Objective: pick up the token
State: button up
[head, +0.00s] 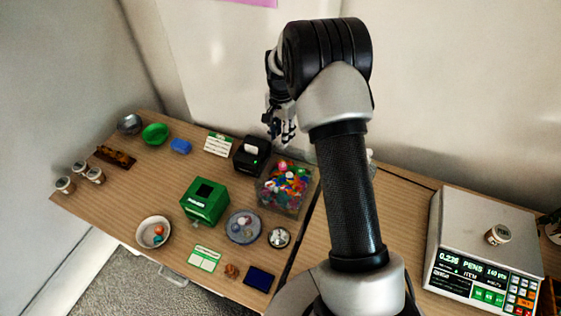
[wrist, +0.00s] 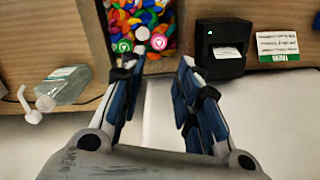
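A clear bin (head: 277,207) on the wooden table holds many small colorful pieces. In the wrist view, round discs that look like tokens lie among them: a green one (wrist: 123,46), a pink one (wrist: 158,42) and a white one (wrist: 142,33). Which token the task means, I cannot tell. My gripper (wrist: 157,68) is open, its two fingers apart with nothing between them. In the head view my gripper (head: 283,130) is above and behind the bin, near the wall. The arm hides part of the table right of the bin.
A black printer (head: 250,155) stands beside the bin. A green box (head: 204,202), a grey plate (head: 242,228) and a small dish (head: 279,238) stand in front. A clear pump bottle (wrist: 66,85) shows in the wrist view. A scale (head: 480,240) is at right.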

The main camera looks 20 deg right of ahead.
jog(key=b, duration=0.2)
send_over(282, 165)
jog(key=f, duration=1)
jog(key=shift+s+a, duration=0.2)
notch_tip(282, 165, down, 6)
jog(key=shift+w+d+r+b, duration=0.15)
jog(key=shift+r+b, duration=0.05)
jog(key=shift+b, duration=0.5)
jog(key=shift+c, duration=0.2)
jog(key=c, duration=0.3)
jog(key=shift+r, duration=0.15)
notch_tip(282, 165, up, 20)
jog(key=p, duration=0.4)
